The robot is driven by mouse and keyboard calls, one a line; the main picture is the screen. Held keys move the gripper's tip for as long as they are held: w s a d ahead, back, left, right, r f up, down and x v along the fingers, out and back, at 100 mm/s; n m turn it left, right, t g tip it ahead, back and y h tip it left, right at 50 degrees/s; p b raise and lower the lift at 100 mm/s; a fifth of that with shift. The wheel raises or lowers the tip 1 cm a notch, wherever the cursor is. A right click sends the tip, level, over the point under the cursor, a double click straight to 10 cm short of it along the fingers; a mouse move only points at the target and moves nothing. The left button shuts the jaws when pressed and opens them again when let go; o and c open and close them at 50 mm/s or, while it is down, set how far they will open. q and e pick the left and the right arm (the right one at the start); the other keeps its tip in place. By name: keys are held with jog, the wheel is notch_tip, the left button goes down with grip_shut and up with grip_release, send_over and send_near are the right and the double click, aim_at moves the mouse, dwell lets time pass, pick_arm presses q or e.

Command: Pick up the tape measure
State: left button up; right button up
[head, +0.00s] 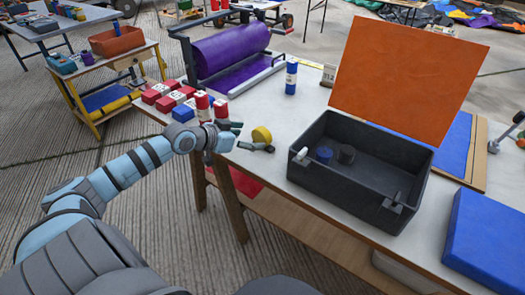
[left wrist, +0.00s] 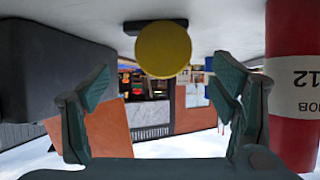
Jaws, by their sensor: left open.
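The tape measure (head: 261,134) is a round yellow disc on the white worktable near its front edge, left of the dark toolbox. In the left wrist view the tape measure (left wrist: 163,50) shows upside down, with a dark strip against the table surface. My left gripper (head: 252,136) is open, its dark fingers spread to either side of the tape measure's near side. In the left wrist view the left gripper (left wrist: 162,82) has nothing gripped, and the disc appears centred beyond the fingertips. Whether the fingers touch it I cannot tell. My right gripper is out of view.
Red-and-white cylinders (head: 202,104) stand close beside my left gripper; one (left wrist: 292,80) fills the right of the wrist view. The open dark toolbox (head: 405,175) with an orange lid (head: 410,75) stands to the right. A purple roll (head: 230,48) lies behind.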

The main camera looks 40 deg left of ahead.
aim_at(258, 135)
pick_arm(q)
jog(key=b+x, duration=0.1)
jog(key=x, duration=0.1)
jog(key=b+x, duration=0.1)
jog(key=x, duration=0.2)
jog(key=shift+w+a, duration=0.2)
jog(key=shift+w+f, duration=0.1)
jog(key=shift+w, duration=0.05)
jog(key=shift+c, duration=0.4)
jog(key=c, duration=1.3)
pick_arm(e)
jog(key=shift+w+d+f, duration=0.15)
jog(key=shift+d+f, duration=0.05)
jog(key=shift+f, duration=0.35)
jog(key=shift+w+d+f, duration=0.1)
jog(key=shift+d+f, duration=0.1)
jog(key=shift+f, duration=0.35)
pick_arm(q)
jog(key=shift+r, duration=0.25)
